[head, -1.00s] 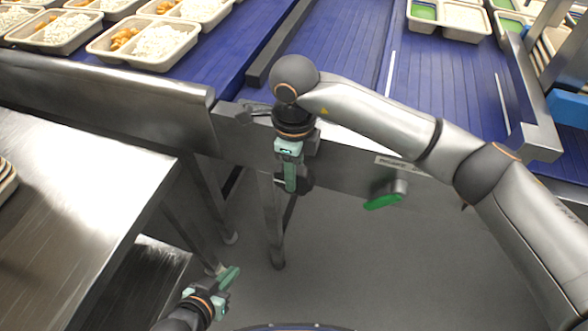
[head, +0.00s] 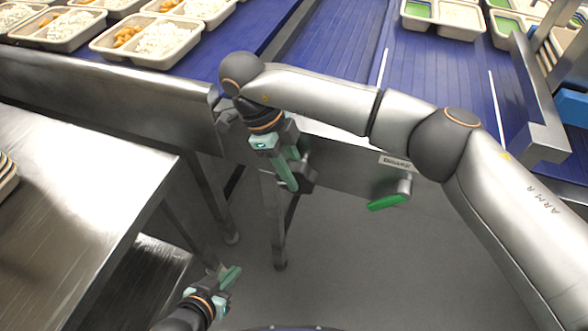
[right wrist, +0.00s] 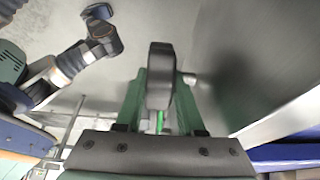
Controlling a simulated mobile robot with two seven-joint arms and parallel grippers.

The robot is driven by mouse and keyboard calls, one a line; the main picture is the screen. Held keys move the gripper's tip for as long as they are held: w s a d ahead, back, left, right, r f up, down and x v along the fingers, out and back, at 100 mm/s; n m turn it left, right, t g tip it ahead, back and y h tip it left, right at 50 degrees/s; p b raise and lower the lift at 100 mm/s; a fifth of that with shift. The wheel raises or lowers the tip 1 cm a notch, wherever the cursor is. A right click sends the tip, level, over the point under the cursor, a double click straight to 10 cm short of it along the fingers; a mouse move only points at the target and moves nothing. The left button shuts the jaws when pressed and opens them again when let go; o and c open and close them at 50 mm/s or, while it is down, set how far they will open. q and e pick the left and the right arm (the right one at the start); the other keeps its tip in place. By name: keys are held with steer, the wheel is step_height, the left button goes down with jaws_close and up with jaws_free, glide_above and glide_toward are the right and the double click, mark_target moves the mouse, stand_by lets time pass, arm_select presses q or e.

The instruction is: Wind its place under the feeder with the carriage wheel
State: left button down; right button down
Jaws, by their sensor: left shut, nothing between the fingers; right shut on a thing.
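My right gripper (head: 291,176) hangs in front of the conveyor's steel side, with its fingers pointing down. It is shut on a dark rounded grip (right wrist: 160,75), which appears to be the carriage wheel's handle; the same dark part (head: 305,178) shows beside the fingers in the head view. The rest of the wheel is hidden or cannot be made out. My left gripper (head: 230,277) is shut and empty, low over the floor near the steel table. The feeder cannot be identified in these views.
A green lever (head: 387,203) sits on the steel side below a label plate (head: 397,162). A steel table (head: 75,190) stands at left. Trays with rice (head: 150,58) stand on the blue belt (head: 230,62); another tray (head: 430,22) has a green compartment.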

steer(key=c, duration=1)
jaws_free()
steer(key=shift+o, duration=1)
steer(key=p+v, duration=0.2)
steer(key=v, duration=1)
steer(key=shift+r, duration=0.25)
steer(key=shift+w+a, duration=0.1)
steer(key=shift+w, duration=0.05)
